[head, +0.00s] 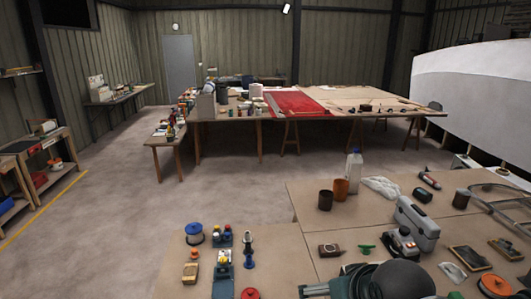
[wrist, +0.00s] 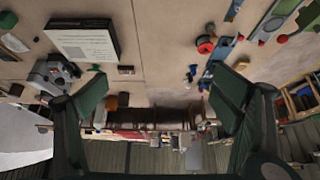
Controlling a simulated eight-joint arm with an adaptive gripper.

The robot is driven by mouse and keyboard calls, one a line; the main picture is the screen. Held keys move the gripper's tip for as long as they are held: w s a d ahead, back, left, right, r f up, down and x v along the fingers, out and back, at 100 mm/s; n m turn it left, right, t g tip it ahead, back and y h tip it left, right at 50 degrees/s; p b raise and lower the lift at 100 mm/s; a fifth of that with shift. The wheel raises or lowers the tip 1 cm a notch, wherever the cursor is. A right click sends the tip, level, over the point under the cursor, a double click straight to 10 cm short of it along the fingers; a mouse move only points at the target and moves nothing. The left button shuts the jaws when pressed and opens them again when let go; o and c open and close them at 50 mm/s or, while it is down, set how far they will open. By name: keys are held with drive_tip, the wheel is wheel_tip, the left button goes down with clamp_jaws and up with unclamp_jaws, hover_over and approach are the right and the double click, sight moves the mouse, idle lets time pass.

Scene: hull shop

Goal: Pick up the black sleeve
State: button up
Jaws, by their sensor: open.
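A dark cylinder (head: 461,199), which looks like the black sleeve, stands upright on the bench at the right in the head view. A dark brown cylinder (head: 325,200) stands farther left, so which one is meant is not fully certain. I cannot make out the dark cylinder in the wrist view. My gripper (wrist: 160,88) is open and empty, its two dark green fingers wide apart above the bench. In the head view part of my arm shows at the bottom edge, nearer the camera than both cylinders.
A grey case (head: 417,223) and a sander (head: 402,243) lie left of and in front of the dark cylinder. A wire-like frame (head: 503,205) lies to its right. Bare bench shows around (head: 290,262).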

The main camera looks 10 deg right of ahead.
drive_tip(key=c, duration=1.8)
drive_tip(key=shift+c, duration=0.2)
